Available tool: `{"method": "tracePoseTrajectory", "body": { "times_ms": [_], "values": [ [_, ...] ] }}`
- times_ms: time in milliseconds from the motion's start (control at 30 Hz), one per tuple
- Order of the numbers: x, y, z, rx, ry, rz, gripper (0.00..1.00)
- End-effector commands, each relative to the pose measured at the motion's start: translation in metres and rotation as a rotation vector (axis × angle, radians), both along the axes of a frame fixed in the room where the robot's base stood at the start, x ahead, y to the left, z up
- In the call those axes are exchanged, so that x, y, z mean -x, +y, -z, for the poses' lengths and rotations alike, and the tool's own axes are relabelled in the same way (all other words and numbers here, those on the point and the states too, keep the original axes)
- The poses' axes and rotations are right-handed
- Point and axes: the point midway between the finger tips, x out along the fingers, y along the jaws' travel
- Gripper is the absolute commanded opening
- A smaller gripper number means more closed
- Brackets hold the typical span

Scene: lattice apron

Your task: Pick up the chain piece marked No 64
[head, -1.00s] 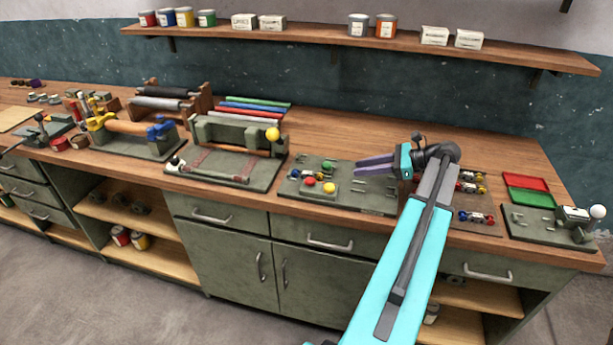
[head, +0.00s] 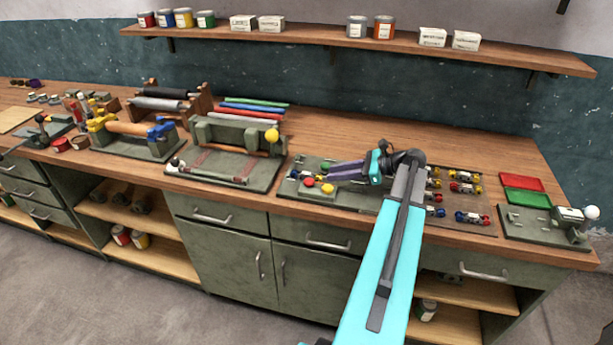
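Several small chain-like pieces in red, blue and yellow lie on a dark board (head: 440,222) right of my arm. One blue and red piece (head: 472,217) lies near its front edge, and a red and yellow one (head: 464,188) lies farther back. Their markings are too small to read, so I cannot tell which is No 64. My gripper (head: 326,173) points left above the green-grey plate with coloured knobs. Its purple fingers look open, seen nearly edge-on, with nothing visible between them. My arm hides part of the dark board.
The plate (head: 300,196) with red and yellow knobs lies under my gripper. A red tray (head: 522,182) and a green tray (head: 526,198) lie right of the board. A small press with a white knob (head: 591,212) stands at the far right.

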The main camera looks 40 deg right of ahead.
Motion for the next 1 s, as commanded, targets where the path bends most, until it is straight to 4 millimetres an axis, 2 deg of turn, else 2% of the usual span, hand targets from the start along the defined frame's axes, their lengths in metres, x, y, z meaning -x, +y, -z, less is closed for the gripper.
{"method": "tracePoseTrajectory", "body": {
  "times_ms": [267, 733, 1000],
  "values": [
    [-0.001, 0.001, 0.000, 0.000, 0.000, 0.000, 0.28],
    [-0.034, 0.023, 0.014, -0.001, 0.000, 0.000, 0.28],
    [-0.039, 0.026, 0.019, 0.000, 0.000, 0.001, 0.28]
  ]
}}
